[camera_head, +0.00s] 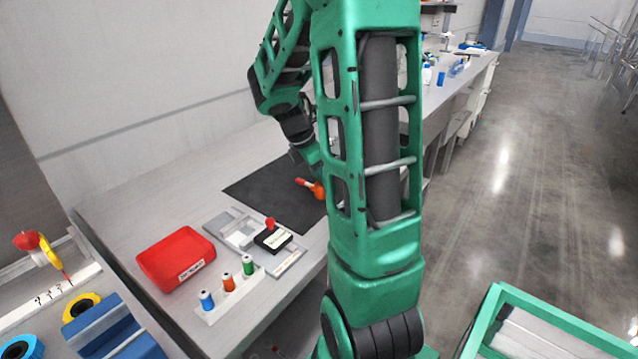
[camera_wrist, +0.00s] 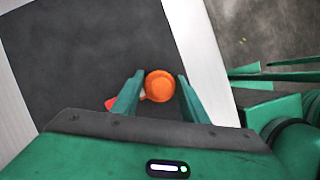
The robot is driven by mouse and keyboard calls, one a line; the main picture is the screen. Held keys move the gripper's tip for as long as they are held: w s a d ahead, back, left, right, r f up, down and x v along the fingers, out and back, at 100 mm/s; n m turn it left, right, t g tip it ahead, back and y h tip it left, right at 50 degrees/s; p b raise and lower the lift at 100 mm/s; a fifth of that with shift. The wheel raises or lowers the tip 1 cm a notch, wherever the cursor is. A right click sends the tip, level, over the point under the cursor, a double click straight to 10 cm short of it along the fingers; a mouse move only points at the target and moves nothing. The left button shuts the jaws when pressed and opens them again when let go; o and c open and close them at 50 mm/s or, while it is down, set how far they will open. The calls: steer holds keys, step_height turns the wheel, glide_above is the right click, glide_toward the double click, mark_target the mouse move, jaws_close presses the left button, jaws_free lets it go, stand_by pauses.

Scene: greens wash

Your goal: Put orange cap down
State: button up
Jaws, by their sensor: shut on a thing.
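The orange cap (camera_wrist: 159,86) shows as a round orange piece between the two green fingers of my gripper (camera_wrist: 160,77) in the wrist view. The fingers are shut on it, one on each side. A small red piece (camera_wrist: 111,103) shows beside the left finger. The dark mat (camera_wrist: 85,45) lies below; I cannot tell whether the cap touches it. In the head view the orange cap (camera_head: 319,190) shows near the mat's right side, with a red piece (camera_head: 304,182) just left of it. My arm hides most of my gripper there.
A red bin (camera_head: 157,268) stands on the bench's left part. In front is a rack with blue (camera_head: 206,300), orange (camera_head: 228,283) and green (camera_head: 248,266) bottles. A black box with a red knob (camera_head: 270,224) sits on a grey fixture. Much of the dark mat (camera_head: 250,190) is bare.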

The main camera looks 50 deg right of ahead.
steer(key=o, duration=1.3)
steer(key=shift+f, duration=0.15)
steer(key=v, duration=1.1)
steer(key=shift+s+a+f+m+t+y, duration=0.3)
steer(key=shift+s+a+f+m+y, duration=0.55)
steer(key=shift+s+a+m, duration=1.85)
steer(key=shift+s+a+f+m+t+y, duration=0.3)
steer(key=shift+s+a+f+m+y, duration=0.95)
steer(key=shift+s+m, duration=2.45)
steer(key=shift+s+a+f+m+t+y, duration=0.1)
steer(key=shift+s+a+f+m+t, duration=0.35)
steer(key=shift+s+a+m, duration=2.7)
steer(key=shift+w+d+f+m, duration=0.1)
steer(key=shift+w+d+m, duration=0.25)
steer(key=shift+d, duration=0.2)
